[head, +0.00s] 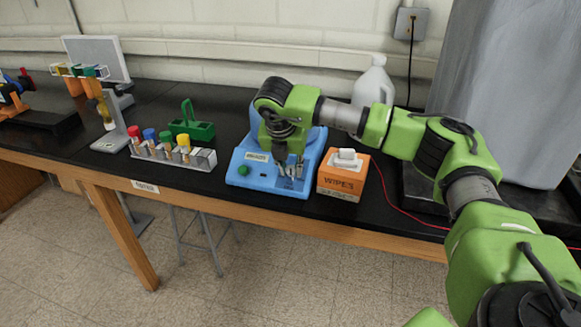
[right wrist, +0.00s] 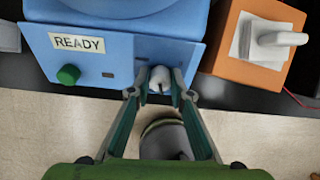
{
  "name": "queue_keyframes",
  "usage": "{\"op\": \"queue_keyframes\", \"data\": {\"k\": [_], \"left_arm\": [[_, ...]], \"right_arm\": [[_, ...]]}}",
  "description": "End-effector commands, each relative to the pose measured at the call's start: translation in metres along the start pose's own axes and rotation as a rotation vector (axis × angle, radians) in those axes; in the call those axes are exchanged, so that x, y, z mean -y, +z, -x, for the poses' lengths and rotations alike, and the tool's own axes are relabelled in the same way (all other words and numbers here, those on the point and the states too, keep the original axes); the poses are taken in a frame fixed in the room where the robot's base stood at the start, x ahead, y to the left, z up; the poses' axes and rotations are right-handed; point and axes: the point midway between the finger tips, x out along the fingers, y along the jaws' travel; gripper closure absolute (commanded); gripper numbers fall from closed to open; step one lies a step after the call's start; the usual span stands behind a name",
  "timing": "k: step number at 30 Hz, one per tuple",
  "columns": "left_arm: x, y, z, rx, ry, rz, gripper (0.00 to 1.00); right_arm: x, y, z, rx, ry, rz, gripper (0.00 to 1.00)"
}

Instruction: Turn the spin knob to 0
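The blue machine (head: 262,172) stands at the bench's front edge, with a READY label and a green button (right wrist: 68,74) on its front panel. The grey spin knob (right wrist: 160,78), with a dark pointer mark, sits on the panel right of the button in the right wrist view. My right gripper (right wrist: 160,92) is over the panel with one finger on each side of the knob. The fingers look spread, with a narrow gap to the knob; contact is not clear. In the head view my right gripper (head: 290,172) hides the knob. My left gripper is not in view.
An orange wipes box (head: 341,178) stands close to the machine's right, with a red wire beside it. A tube rack (head: 175,153) with coloured caps and a green carrier (head: 192,128) stand to the left. A white jug (head: 373,85) is behind.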

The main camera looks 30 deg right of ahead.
Motion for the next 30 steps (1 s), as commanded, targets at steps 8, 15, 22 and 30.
{"op": "queue_keyframes", "data": {"k": [8, 15, 22, 30], "left_arm": [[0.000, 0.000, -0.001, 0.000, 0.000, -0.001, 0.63], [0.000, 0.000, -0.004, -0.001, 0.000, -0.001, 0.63], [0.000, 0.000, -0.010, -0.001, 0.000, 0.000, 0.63], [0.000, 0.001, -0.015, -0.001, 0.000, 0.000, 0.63]], "right_arm": [[0.000, 0.000, 0.000, 0.000, -0.003, 0.012, 1.00], [-0.001, 0.000, -0.001, 0.000, -0.021, 0.103, 1.00], [-0.002, 0.000, -0.001, 0.000, -0.052, 0.284, 1.00], [-0.003, 0.000, 0.000, 0.001, -0.099, 0.537, 1.00]]}}
